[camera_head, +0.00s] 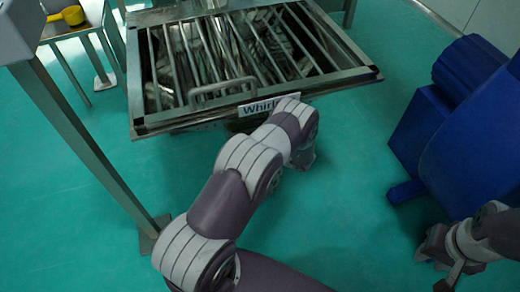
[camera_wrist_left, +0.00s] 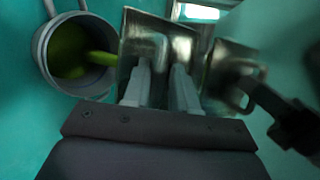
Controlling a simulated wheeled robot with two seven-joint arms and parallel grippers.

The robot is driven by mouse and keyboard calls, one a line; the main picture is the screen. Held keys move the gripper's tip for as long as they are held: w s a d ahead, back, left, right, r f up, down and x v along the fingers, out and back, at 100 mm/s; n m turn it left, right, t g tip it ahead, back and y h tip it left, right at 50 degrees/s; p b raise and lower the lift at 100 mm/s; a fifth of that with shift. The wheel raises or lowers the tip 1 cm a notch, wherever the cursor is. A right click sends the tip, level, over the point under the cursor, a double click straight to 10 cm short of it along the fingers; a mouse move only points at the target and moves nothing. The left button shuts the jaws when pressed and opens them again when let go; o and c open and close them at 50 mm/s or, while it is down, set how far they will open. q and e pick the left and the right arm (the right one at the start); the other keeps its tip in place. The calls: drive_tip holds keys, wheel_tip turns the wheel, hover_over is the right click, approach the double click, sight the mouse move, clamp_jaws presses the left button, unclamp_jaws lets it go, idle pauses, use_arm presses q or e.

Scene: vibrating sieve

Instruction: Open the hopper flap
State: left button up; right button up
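The metal sieve hopper (camera_head: 150,124) fills the top middle of the head view, with a barred grate, a front bar handle and a label reading "Whirl". My left arm reaches up to its front edge; the left gripper is hidden in that view. In the left wrist view the left gripper's fingers (camera_wrist_left: 163,88) stand a little apart in front of a shiny metal plate (camera_wrist_left: 187,37) with a bent shape on it. I cannot tell whether they hold it. I cannot make out which part is the flap. My right gripper (camera_head: 437,268) is low on the right, apparently open and empty.
A blue machine body (camera_head: 470,150) stands at the right. A small table (camera_head: 76,80) with a yellow scoop (camera_head: 72,15) is at top left, beside a metal post (camera_head: 90,150). A grey bucket (camera_wrist_left: 42,60) with green inside and another metal part (camera_wrist_left: 228,72) flank the left gripper. Green floor is clear between.

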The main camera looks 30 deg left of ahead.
use_arm(q)
drive_tip(key=shift+r, duration=0.1)
drive_tip(key=p+v, duration=0.5)
drive_tip(key=v, duration=0.7)
drive_tip(key=shift+d+p, duration=0.3)
drive_tip(key=shift+r, duration=0.15)
